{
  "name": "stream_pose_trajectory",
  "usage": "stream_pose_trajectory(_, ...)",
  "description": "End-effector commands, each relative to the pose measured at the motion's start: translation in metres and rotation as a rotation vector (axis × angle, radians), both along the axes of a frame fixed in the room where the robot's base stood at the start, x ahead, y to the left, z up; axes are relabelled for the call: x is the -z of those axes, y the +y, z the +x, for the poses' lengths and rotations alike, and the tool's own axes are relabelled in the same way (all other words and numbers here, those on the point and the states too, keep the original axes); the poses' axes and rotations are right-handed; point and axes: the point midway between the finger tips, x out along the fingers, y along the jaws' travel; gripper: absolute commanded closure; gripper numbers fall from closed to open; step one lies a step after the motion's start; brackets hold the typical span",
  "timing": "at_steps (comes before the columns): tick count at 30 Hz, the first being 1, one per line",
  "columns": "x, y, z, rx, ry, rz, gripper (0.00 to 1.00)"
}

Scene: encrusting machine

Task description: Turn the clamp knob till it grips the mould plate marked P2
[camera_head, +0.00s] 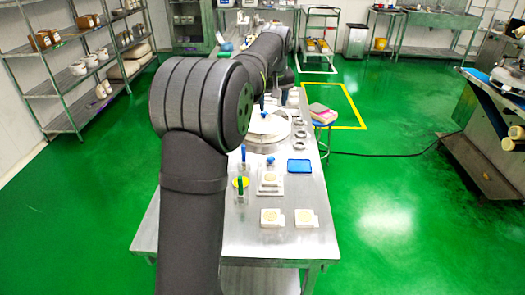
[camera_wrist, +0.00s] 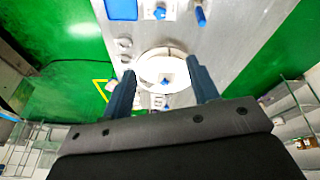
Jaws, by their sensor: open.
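Cream mould plates with round faces stand on the near half of the steel table: one at front left (camera_head: 271,217), one at front right (camera_head: 306,219), and one farther back (camera_head: 270,178). No P2 mark is legible. A blue knob (camera_head: 270,160) sits just behind the back plate; a blue knob also shows at the top of the wrist view (camera_wrist: 160,12). I cannot tell for certain which knob is the clamp's. My gripper (camera_wrist: 160,68) is open and empty, above a round white disc (camera_wrist: 162,68) with a small blue knob (camera_wrist: 166,80). My arm hides part of the table.
A blue tray (camera_head: 299,166) lies right of the back plate. Several grey rings (camera_head: 301,134) line the right edge. A stool with books (camera_head: 322,113) stands beside the table.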

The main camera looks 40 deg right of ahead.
Motion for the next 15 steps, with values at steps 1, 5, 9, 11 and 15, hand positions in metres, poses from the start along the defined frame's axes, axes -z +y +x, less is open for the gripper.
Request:
stream_pose_trajectory(1,0.011,-0.010,0.010,-0.080,0.036,0.005,0.45)
stream_pose_trajectory(5,0.032,-0.029,0.029,-0.300,0.122,0.015,0.45)
stream_pose_trajectory(9,0.058,-0.044,0.046,-0.536,0.203,0.037,0.45)
stream_pose_trajectory(11,0.070,-0.049,0.052,-0.630,0.230,0.048,0.45)
stream_pose_trajectory(15,0.091,-0.055,0.062,-0.808,0.275,0.070,0.45)
